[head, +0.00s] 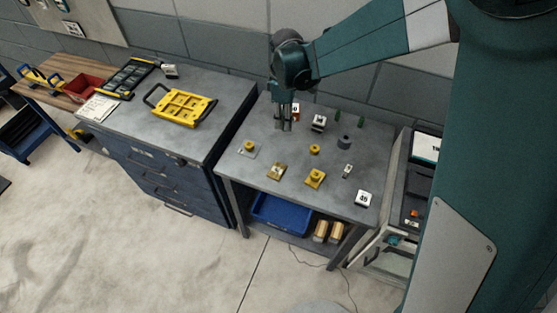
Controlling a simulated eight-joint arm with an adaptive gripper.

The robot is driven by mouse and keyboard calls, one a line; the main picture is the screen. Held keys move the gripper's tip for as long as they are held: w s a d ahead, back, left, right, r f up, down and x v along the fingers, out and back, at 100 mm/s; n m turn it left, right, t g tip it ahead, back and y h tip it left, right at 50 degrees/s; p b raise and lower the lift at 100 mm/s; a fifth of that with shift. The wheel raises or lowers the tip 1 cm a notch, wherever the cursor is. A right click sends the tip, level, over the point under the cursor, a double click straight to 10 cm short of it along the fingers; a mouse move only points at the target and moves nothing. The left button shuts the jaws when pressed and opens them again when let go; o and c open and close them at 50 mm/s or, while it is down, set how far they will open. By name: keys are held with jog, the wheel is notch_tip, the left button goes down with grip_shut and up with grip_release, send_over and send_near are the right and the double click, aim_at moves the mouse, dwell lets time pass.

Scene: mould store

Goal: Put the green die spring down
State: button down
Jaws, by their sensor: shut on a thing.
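My gripper (284,127) points down over the back left part of the grey steel table (248,174). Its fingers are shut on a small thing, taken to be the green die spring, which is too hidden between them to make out. I cannot tell whether it touches the table top. Two small green upright pieces that look like die springs stand at the back of the table, one left (337,116) and one right (360,121), apart from my gripper.
Close right of my gripper are an orange-marked block (296,112) and a white-and-dark block (319,123). A grey cylinder (344,142), several yellow parts and a tag marked 45 (363,198) lie further forward. Bare table lies between them. A blue cabinet (165,180) stands left.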

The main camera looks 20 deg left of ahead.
jog(key=r+n+p, duration=0.1)
jog(key=n+p, duration=0.1)
jog(key=p, duration=0.1)
send_over(277, 170)
jog(key=shift+r, duration=0.2)
jog(key=shift+f+b, duration=0.3)
jog(key=shift+f, duration=2.65)
jog(key=shift+f, duration=2.1)
jog(key=shift+f, duration=0.15)
jog(key=c, duration=2.4)
grip_release()
